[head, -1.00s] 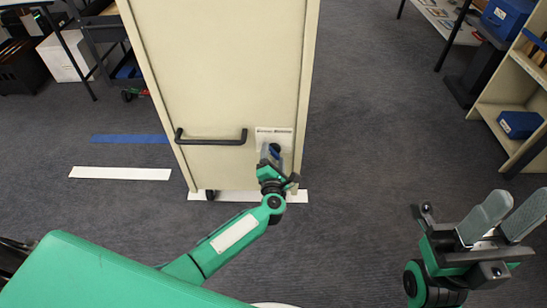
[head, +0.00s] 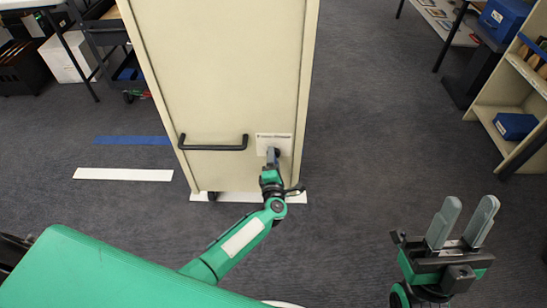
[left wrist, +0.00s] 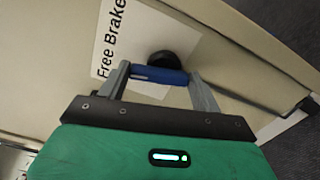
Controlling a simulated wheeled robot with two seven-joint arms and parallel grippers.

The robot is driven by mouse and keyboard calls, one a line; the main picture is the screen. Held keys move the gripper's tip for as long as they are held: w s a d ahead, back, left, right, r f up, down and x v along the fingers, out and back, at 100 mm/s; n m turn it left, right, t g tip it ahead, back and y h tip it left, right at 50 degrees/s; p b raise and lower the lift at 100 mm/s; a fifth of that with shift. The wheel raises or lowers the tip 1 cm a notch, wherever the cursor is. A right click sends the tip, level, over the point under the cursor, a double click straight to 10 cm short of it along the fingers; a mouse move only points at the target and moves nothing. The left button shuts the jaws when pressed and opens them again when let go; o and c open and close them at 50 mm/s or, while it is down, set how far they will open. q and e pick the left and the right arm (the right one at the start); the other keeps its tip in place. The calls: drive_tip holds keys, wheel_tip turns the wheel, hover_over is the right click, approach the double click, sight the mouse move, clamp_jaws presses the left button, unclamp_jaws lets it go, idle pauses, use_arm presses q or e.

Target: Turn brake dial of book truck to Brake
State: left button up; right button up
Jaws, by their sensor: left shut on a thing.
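The book truck (head: 225,75) stands upright with its beige end panel facing me. A white label (head: 273,141) is low on its right side; in the left wrist view it reads "Free Brake". The brake dial (left wrist: 158,75), a blue bar with a black hub behind it, is beside these words. My left gripper (head: 272,155) is shut on the blue bar, one finger at each end. In the head view it mostly hides the dial. I cannot tell which word the dial points to. My right gripper (head: 468,207) is open and empty, at the lower right.
A black handle (head: 213,146) is on the panel, left of the label. A white floor strip (head: 235,197) runs under the truck; blue (head: 132,140) and white (head: 123,174) strips lie left. A shelf unit (head: 515,100) stands right, with clear floor between.

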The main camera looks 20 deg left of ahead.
drive_tip(key=w+a+f+g+h+p, duration=0.1)
drive_tip(key=w+a+f+g+p, duration=0.15)
drive_tip(key=f+g, duration=0.25)
drive_tip(key=w+a+f+g+h+p, duration=0.1)
drive_tip(key=w+a+f+g, duration=0.1)
drive_tip(key=w+f+g, duration=0.3)
use_arm(q)
drive_tip(key=m, duration=0.4)
drive_tip(key=m+p, duration=0.1)
drive_tip(key=m, duration=0.1)
drive_tip(key=shift+d+m, duration=0.25)
drive_tip(key=shift+m, duration=0.15)
drive_tip(key=m, duration=0.1)
drive_tip(key=m+p, duration=0.1)
drive_tip(key=shift+f+m, duration=0.25)
drive_tip(key=shift+m, duration=0.35)
use_arm(e)
drive_tip(key=s+a+f+g, duration=0.1)
drive_tip(key=s+f+g, duration=0.2)
drive_tip(key=f, duration=0.4)
drive_tip(key=s+a+f+g+h, duration=0.1)
drive_tip(key=s+a+f+g, duration=0.1)
drive_tip(key=f, duration=0.5)
drive_tip(key=shift+s+a+g, duration=0.25)
drive_tip(key=shift+s+g, duration=0.3)
drive_tip(key=shift+g, duration=0.55)
use_arm(q)
drive_tip(key=o, duration=1)
